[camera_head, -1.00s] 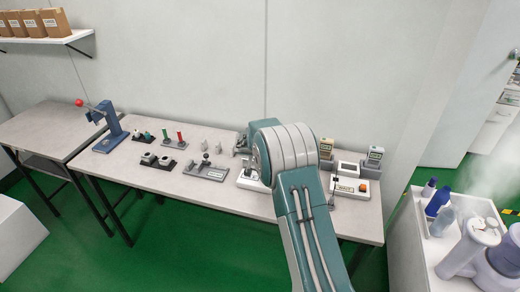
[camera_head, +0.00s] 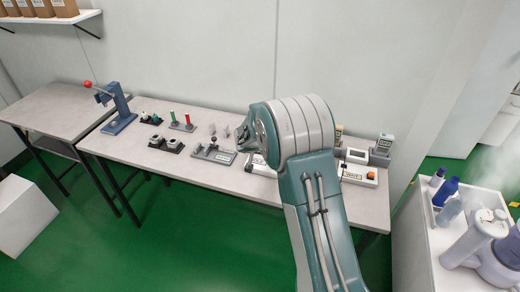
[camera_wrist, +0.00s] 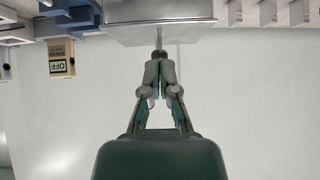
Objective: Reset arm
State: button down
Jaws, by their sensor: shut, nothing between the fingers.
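My arm, grey and teal, rises in front of the table in the head view, its bulky joint covering part of the right half. My gripper (camera_wrist: 160,62) shows in the wrist view with its two fingers shut together at the tips and nothing between them. In the head view the fingers are hidden or too small to tell, and only a small part of the wrist shows left of the big joint. In the wrist view a grey box-shaped device (camera_wrist: 160,28) with a thin rod lies just past the fingertips; I cannot tell if they touch.
A white cart (camera_head: 425,212) with bottles stands right. An OFF-labelled tan block (camera_wrist: 60,62) shows in the wrist view.

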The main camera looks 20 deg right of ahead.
jog(key=s+d+r+n+g, duration=0.1)
jog(key=s+r+g, duration=0.1)
jog(key=s+r, duration=1.55)
jog(key=s+a+r+n+y, duration=0.1)
jog(key=s+a+n+y, duration=0.1)
jog(key=s, duration=1)
jog(key=s+a+r+n+y, duration=0.2)
jog(key=s+a, duration=0.3)
jog(key=s, duration=0.8)
jog(key=shift+a+n+y, duration=0.2)
jog(key=shift+n+y, duration=0.4)
jog(key=shift+n, duration=0.3)
